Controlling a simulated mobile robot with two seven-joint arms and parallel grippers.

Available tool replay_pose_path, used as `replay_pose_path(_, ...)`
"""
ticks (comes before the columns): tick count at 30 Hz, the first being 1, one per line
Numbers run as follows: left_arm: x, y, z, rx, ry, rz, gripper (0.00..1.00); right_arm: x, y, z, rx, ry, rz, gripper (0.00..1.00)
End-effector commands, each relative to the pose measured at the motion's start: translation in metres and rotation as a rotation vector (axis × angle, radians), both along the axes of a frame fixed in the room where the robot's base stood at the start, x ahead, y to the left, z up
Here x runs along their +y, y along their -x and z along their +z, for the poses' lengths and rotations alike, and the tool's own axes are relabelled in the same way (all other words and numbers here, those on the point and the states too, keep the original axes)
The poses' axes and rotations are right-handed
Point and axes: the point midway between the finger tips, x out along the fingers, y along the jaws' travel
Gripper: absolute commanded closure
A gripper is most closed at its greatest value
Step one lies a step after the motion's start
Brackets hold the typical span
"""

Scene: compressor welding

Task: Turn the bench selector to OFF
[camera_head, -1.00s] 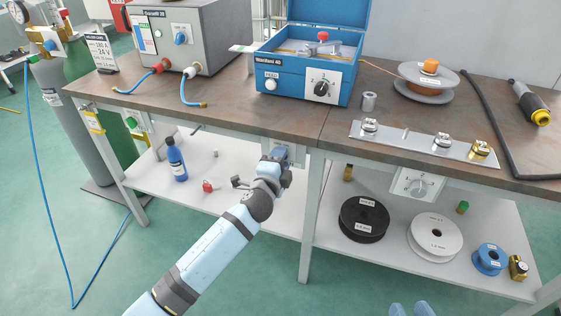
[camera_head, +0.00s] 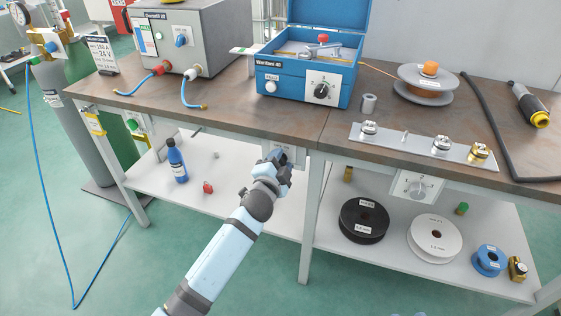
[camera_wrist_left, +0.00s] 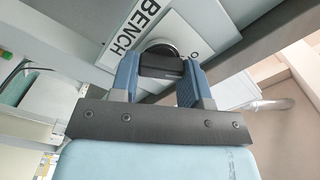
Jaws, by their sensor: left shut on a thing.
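The bench selector is on a pale plate (camera_wrist_left: 190,20) under the front edge of the bench.
A second rotary selector (camera_head: 418,186) hangs under the bench to the right. Bottle and spools stand on the lower shelf (camera_head: 235,200).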

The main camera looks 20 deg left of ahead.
Motion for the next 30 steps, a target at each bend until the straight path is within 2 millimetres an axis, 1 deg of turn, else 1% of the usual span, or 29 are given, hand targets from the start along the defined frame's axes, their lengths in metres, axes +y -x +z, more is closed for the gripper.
replay_pose_path(6,0.001,0.0,0.0,0.001,0.002,0.001,0.81,0.0,-0.003,0.004,-0.011,-0.002,-0.001,0.57)
replay_pose_path(7,0.001,0.0,0.0,0.001,0.002,0.001,0.51,0.0,-0.003,0.005,-0.013,-0.003,-0.001,0.57)
replay_pose_path(8,0.001,0.0,0.0,0.001,0.002,0.001,0.44,0.0,-0.003,0.005,-0.014,-0.003,-0.001,0.57)
replay_pose_path(9,0.001,0.0,0.0,0.001,0.001,0.001,0.34,0.0,-0.004,0.007,-0.017,-0.003,-0.001,0.57)
replay_pose_path(10,0.0,0.0,0.0,0.001,0.001,0.001,0.32,0.0,-0.004,0.007,-0.019,-0.004,-0.001,0.57)
replay_pose_path(17,0.0,0.0,0.0,0.0,0.0,0.0,0.32,0.0,-0.005,0.01,-0.024,-0.005,-0.001,0.57)
replay_pose_path(20,0.0,0.0,0.0,0.0,-0.004,0.0,0.32,0.0,-0.003,0.006,-0.015,-0.008,-0.003,0.57)
replay_pose_path(23,0.0,0.0,0.0,-0.002,-0.043,-0.001,0.32,0.0,-0.003,0.003,-0.012,-0.007,-0.002,0.57)
replay_pose_path(26,0.0,0.0,-0.001,-0.007,-0.14,-0.002,0.32,0.0,-0.003,0.0,-0.013,-0.006,-0.002,0.57)
replay_pose_path(30,0.0,0.0,-0.002,-0.016,-0.364,-0.002,0.32,0.0,-0.003,-0.002,-0.013,-0.005,-0.002,0.57)
